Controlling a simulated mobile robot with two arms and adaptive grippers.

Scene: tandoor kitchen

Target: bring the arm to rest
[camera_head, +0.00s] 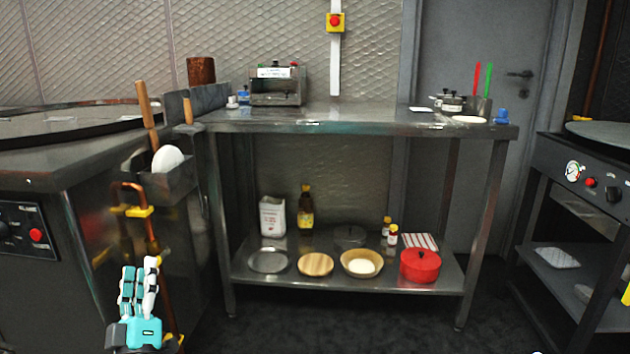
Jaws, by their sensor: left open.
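My left gripper (139,285) shows at the lower left of the head view, a teal and white hand with its fingers pointing up. It is open and nothing shows between its fingers. It stands in front of the left counter's side, below the metal holder and near the copper pipe.
A steel table (330,122) stands in the middle, with a lower shelf holding a red pot (420,266), bowls and bottles. A metal holder (172,185) with wooden-handled tools hangs on the left counter (75,160). A black cooking unit (590,185) stands at right. Dark floor lies between.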

